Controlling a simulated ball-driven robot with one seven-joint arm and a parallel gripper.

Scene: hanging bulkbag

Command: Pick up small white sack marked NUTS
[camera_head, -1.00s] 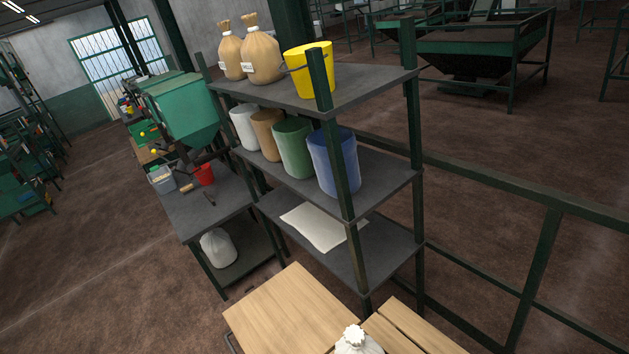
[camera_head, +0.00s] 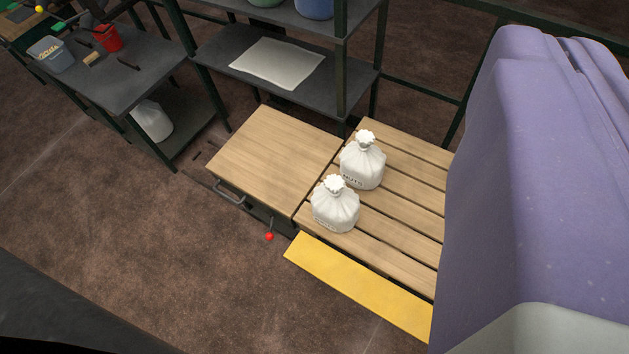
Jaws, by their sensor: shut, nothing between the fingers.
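Two small white sacks with gathered, tied tops stand upright on a slatted wooden platform (camera_head: 400,235). The nearer sack (camera_head: 335,208) is at the platform's left front, and the farther sack (camera_head: 363,165) is just behind it to the right. My gripper is not in view.
A large lavender shape (camera_head: 545,180) fills the right side, hiding the platform's right part. A flat wooden top (camera_head: 270,155) adjoins the platform, with a red-knobbed lever (camera_head: 269,236) below. A yellow strip (camera_head: 360,287) edges the front. Shelving (camera_head: 340,70) stands behind. Left floor is clear.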

